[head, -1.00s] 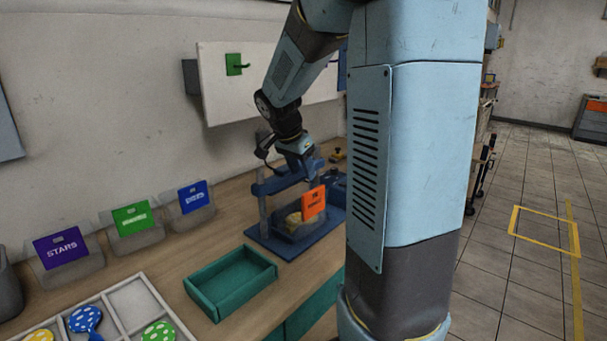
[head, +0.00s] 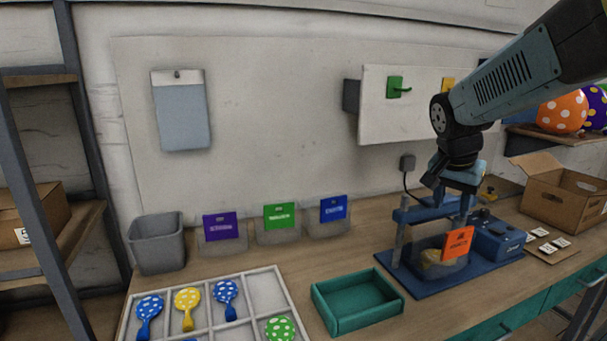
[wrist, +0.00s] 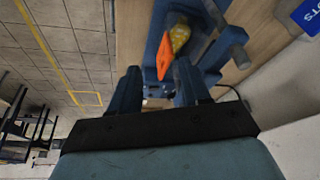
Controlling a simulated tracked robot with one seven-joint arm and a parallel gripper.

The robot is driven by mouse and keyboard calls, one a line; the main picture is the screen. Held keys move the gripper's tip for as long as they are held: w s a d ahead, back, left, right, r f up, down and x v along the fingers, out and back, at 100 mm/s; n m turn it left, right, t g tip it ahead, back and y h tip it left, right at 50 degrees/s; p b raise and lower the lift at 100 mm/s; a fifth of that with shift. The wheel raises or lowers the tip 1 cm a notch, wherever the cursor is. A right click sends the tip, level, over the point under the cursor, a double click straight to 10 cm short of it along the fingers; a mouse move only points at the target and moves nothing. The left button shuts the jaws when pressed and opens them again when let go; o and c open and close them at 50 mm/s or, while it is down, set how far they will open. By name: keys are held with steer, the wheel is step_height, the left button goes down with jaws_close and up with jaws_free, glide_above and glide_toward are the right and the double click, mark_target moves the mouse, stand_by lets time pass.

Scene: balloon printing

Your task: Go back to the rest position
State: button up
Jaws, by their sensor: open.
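My arm reaches in from the upper right of the head view. My gripper (wrist: 160,92) is open and empty in the wrist view, its two blue fingers apart. In the head view its tips are hidden or hard to make out near the top of the blue press (head: 440,285). The press stands on the workbench. An orange card (head: 458,243) stands at its front, and a yellowish thing (head: 431,257) lies behind the card. In the wrist view the orange card (wrist: 166,55) and the yellow thing (wrist: 180,36) appear just beyond the fingers.
A green tray (head: 338,324) sits left of the press. A white divided tray (head: 252,330) holds several dotted balloons. Bins with purple, green and blue cards line the wall, beside a grey bin (head: 157,244). An open cardboard box (head: 570,208) stands right. A wall board (head: 378,122) is behind my arm.

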steer(key=s+a+r+n+t+y, duration=0.1)
steer(key=s+a+n, duration=0.3)
steer(key=s, duration=0.3)
steer(key=s+a+r+n+t+y, duration=0.1)
steer(key=s+a+n, duration=0.3)
steer(key=s, duration=0.3)
steer(key=shift+s+n+t+y, duration=0.3)
steer(key=shift+s+n, duration=0.1)
steer(key=shift+n, duration=0.2)
